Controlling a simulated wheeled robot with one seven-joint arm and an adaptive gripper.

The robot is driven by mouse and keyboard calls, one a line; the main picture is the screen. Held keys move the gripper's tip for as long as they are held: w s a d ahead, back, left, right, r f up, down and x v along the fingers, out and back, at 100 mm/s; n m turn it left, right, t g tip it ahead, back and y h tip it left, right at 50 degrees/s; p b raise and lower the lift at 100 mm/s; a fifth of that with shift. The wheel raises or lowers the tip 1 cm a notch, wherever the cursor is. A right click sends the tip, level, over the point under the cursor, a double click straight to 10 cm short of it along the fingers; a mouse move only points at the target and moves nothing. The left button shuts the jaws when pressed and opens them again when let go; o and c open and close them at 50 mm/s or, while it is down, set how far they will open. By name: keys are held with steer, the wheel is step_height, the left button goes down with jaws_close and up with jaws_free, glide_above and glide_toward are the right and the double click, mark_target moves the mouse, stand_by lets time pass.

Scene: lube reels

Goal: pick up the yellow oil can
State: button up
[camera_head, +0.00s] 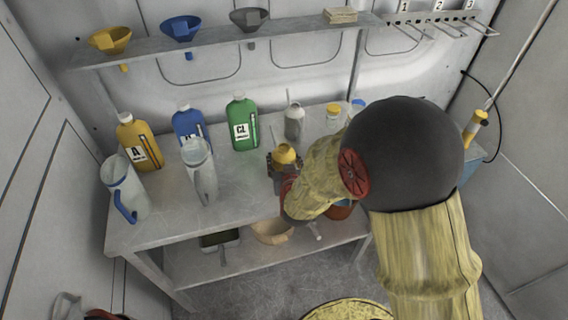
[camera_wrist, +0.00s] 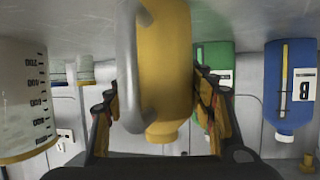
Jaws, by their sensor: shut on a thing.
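The yellow oil can (camera_wrist: 165,65) fills the middle of the wrist view, which is upside down, with its narrower end at the bottom and a grey curved part along its left side. My gripper (camera_wrist: 157,85) has one finger on each side of it and is shut on it. In the head view only the can's yellow top (camera_head: 285,153) shows above my gripper (camera_head: 283,166). My arm and gripper hide its lower part. I cannot tell whether its base touches the workbench.
On the workbench (camera_head: 240,190) stand a yellow jug A (camera_head: 143,146), a blue jug (camera_head: 186,122), a green jug (camera_head: 241,128), clear measuring jugs (camera_head: 203,180) and a grey can (camera_head: 294,122). A shelf with funnels (camera_head: 180,30) hangs above. A bowl (camera_head: 271,231) sits on the lower shelf.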

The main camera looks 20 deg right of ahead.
mark_target(285, 157)
steer(key=shift+r, duration=0.1)
steer(key=shift+r, duration=0.45)
step_height(285, 157, up, 2)
steer(key=shift+r+p, duration=0.15)
steer(key=shift+p, duration=0.55)
steer(key=s+r+p, duration=0.1)
steer(key=s+r, duration=0.1)
steer(key=r, duration=0.1)
steer(key=s+r+p, duration=0.1)
steer(key=s+r, duration=0.2)
steer(key=shift+s+r, duration=0.35)
steer(key=d+p+v, duration=0.1)
steer(key=p+v, duration=0.1)
steer(key=v, duration=0.7)
steer(key=shift+d+f+p, duration=0.2)
steer(key=shift+f+p, duration=0.05)
steer(key=shift+p, duration=0.05)
